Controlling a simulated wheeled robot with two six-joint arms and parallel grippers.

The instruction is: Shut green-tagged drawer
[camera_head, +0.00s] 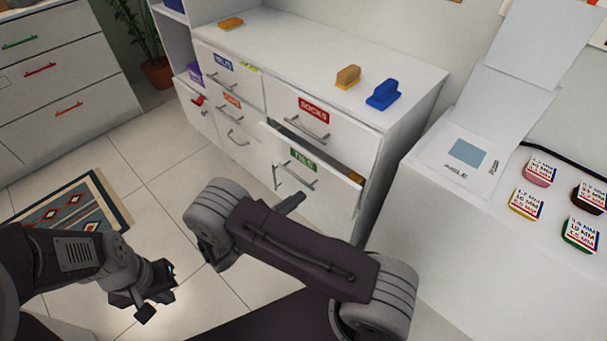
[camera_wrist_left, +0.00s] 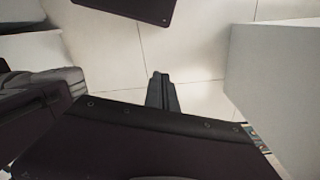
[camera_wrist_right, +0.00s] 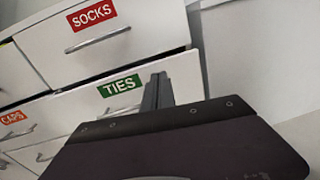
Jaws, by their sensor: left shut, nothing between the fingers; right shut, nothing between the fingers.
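The green-tagged drawer (camera_head: 325,172), marked TIES, stands partly pulled out below the SOCKS drawer of the white dresser in the head view. A gap shows behind its front, with a brown item inside at its right end. Its green tag (camera_wrist_right: 122,86) and handle show in the right wrist view. My right gripper (camera_head: 293,201) is shut and empty, just in front of and below the drawer front; I cannot tell whether it touches. In the right wrist view its closed fingers (camera_wrist_right: 157,88) overlap the drawer front. My left gripper (camera_head: 148,300) is shut and empty, low over the floor.
The SOCKS drawer (camera_head: 322,118) above and the CAPS drawer (camera_head: 231,101) to the left look shut. Brushes, including a blue one (camera_head: 383,95), stand on the dresser top. A white counter (camera_head: 425,215) with several labelled tins is at right. The tiled floor at left holds a patterned rug (camera_head: 72,215).

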